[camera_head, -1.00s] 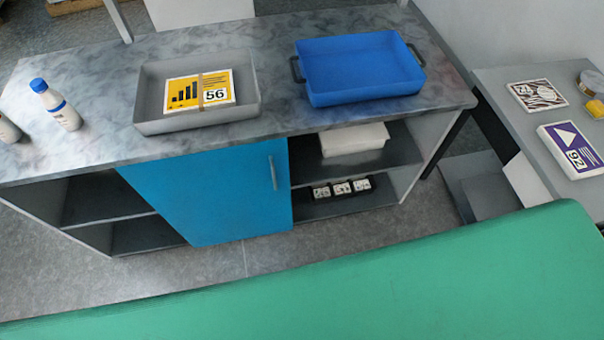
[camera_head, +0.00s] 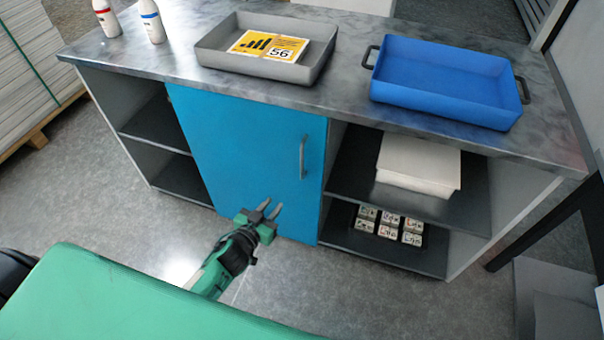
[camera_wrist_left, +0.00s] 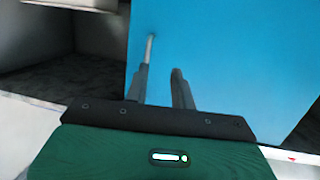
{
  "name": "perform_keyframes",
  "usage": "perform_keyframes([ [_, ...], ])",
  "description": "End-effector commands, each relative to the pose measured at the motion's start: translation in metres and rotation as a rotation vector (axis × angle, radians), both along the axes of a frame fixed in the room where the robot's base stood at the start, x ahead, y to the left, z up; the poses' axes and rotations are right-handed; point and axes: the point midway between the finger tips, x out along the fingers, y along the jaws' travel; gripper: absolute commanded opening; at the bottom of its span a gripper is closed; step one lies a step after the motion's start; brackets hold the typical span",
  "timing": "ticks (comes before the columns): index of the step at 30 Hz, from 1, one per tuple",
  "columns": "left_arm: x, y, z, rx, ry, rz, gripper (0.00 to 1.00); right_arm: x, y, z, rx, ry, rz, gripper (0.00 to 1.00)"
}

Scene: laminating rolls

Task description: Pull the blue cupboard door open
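The blue cupboard door (camera_head: 240,150) is closed in the middle of the counter front, with a vertical grey bar handle (camera_head: 303,157) near its right edge. My left gripper (camera_head: 271,209) is in front of the door's lower part, below and left of the handle. Its two fingers are apart with nothing between them. In the left wrist view the gripper (camera_wrist_left: 162,88) points at the blue door (camera_wrist_left: 225,60), and part of the handle (camera_wrist_left: 150,48) shows just beyond the left finger. I cannot tell whether they touch. My right gripper is not in view.
On the grey countertop (camera_head: 345,40) stand a grey tray (camera_head: 215,62) with a yellow pack, a blue tray (camera_head: 450,85) and two bottles (camera_head: 152,22). Open shelves flank the door; the right ones hold a white stack (camera_head: 418,162) and small boxes (camera_head: 390,225). Grey floor lies in front.

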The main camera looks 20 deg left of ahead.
Motion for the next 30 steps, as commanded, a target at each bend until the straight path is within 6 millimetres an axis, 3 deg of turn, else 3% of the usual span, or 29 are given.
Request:
perform_keyframes([
  [4, 0.008, -0.010, 0.044, -0.033, -0.131, -0.035, 0.25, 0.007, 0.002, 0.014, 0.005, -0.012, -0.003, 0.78],
  [9, 0.010, -0.015, 0.069, -0.050, -0.184, -0.052, 0.25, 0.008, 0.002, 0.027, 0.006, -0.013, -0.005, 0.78],
  [14, 0.024, -0.018, 0.073, -0.050, -0.188, -0.053, 0.25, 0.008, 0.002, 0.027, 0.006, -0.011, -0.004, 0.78],
  [30, 0.110, -0.038, 0.071, -0.048, -0.185, -0.052, 0.25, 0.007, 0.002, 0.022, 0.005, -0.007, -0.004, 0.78],
])
